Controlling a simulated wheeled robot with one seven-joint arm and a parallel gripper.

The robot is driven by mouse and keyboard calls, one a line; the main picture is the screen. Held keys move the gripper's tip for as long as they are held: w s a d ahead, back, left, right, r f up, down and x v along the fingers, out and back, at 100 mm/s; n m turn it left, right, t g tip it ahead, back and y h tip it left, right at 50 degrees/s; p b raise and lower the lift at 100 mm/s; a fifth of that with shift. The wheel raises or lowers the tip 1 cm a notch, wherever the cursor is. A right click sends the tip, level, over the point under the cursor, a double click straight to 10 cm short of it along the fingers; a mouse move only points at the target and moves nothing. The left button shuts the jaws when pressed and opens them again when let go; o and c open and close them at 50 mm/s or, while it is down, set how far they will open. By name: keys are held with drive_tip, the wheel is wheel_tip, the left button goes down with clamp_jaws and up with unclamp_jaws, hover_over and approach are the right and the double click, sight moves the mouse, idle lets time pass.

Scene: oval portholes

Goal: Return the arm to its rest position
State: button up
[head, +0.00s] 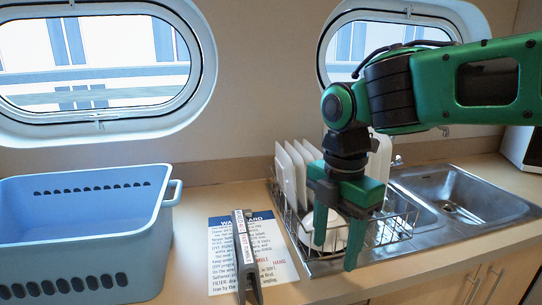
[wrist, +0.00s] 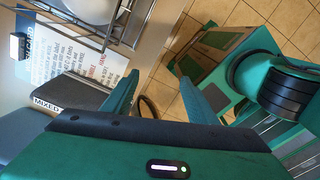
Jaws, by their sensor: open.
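My green arm reaches in from the right in the head view. My gripper (head: 336,246) points down, with its two green fingers apart and nothing between them. It hangs in front of the dish rack (head: 302,238), overlapping it in the picture. In the wrist view my gripper (wrist: 163,95) also shows spread, empty fingers, with the counter edge and tiled floor beyond them. The gripper hides part of the rack and its dishes; whether it touches the rack is hard to tell.
Several white plates (head: 288,177) stand in the rack. A steel sink (head: 455,195) is to the right. A blue basket (head: 80,235) stands at left. The tiled floor (wrist: 170,92) shows in the wrist view.

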drive_tip(key=s+d+f+m, duration=0.2)
drive_tip(key=d+m, duration=0.6)
drive_tip(key=d, duration=0.2)
drive_tip(key=s+d+f+m, duration=0.2)
drive_tip(key=d+f+m, duration=0.1)
drive_tip(key=d+m, duration=0.55)
drive_tip(key=s+d+f+m, duration=0.5)
drive_tip(key=s+d+m, duration=0.5)
drive_tip(key=m, duration=0.4)
drive_tip(key=shift+s+d, duration=0.25)
drive_tip(key=shift+d, duration=0.05)
